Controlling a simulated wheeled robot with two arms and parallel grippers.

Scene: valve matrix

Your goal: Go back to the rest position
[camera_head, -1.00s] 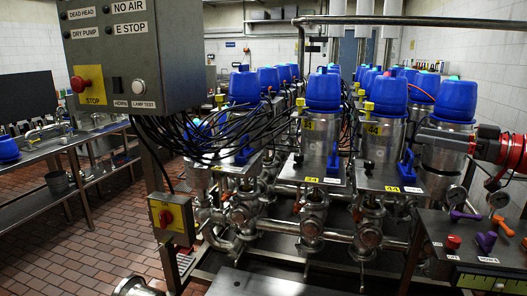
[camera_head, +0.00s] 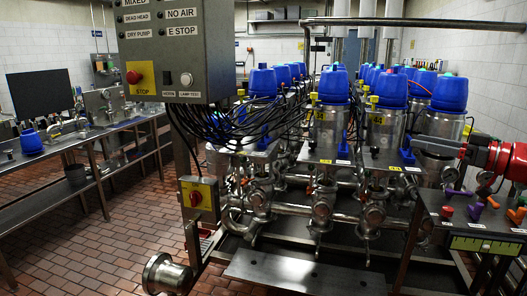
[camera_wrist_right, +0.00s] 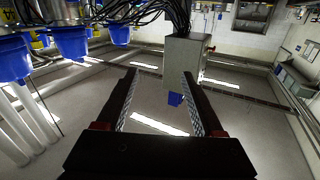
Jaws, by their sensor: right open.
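My right gripper (camera_head: 412,146) comes in from the right edge in the camera_head view, on my red and black arm, in front of a blue-capped valve. In the right wrist view the two black fingers of the right gripper (camera_wrist_right: 158,76) are wide apart with nothing between their pads. My left gripper is not in view. The blue-capped valves (camera_head: 332,88) stand in rows on steel pipework, upright in the camera_head view. In the wrist view the blue caps (camera_wrist_right: 70,42) hang upside down at upper left.
A grey control box (camera_head: 188,42) with a stop button hangs at upper left, with black cables behind it. A red button on a yellow box (camera_head: 198,197) sits below. A steel bench (camera_head: 75,140) lines the left. A dark console (camera_head: 470,225) is at lower right. Tiled floor (camera_head: 100,240) is open at left.

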